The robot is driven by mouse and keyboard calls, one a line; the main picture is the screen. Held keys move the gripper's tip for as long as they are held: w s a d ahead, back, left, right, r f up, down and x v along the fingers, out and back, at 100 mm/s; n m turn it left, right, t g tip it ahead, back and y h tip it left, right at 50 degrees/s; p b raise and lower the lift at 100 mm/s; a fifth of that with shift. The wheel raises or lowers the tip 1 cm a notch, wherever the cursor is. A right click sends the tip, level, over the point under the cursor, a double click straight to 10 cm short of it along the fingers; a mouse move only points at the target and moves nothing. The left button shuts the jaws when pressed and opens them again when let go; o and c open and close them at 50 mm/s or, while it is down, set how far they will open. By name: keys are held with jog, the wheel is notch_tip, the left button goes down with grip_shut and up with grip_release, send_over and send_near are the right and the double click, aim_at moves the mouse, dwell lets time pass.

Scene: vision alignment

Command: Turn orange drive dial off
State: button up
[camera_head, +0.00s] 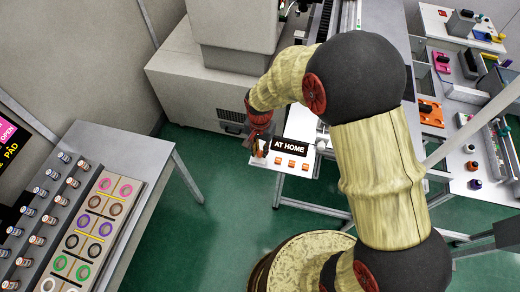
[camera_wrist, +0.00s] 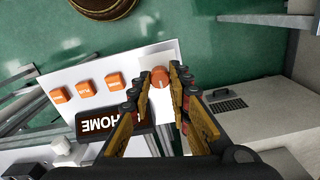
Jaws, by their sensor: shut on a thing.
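The orange drive dial (camera_wrist: 160,76) is a round knob near one end of a white panel, seen in the wrist view. My gripper (camera_wrist: 161,82) has one finger on each side of the dial and is shut on it. In the head view my gripper (camera_head: 258,146) is at the left end of the panel (camera_head: 296,173) and mostly hides the dial. The dial's pointer position is too small to read.
Three orange buttons (camera_wrist: 86,88) sit in a row beside the dial. A black "AT HOME" sign (camera_head: 289,146) stands behind them, close to my gripper. A grey machine cabinet (camera_head: 190,90) stands behind left.

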grip_shut()
jog(key=shift+n, duration=0.3)
jog(key=n, duration=0.3)
jog(key=shift+n, duration=0.4)
jog(key=n, duration=0.4)
jog(key=shift+w+n, duration=0.1)
jog(key=shift+n, duration=0.2)
jog(key=n, duration=0.4)
jog(key=shift+a, duration=0.1)
jog(key=n, duration=0.4)
jog(key=shift+n, duration=0.6)
jog(key=o, duration=0.7)
grip_release()
jog(key=shift+c, duration=0.2)
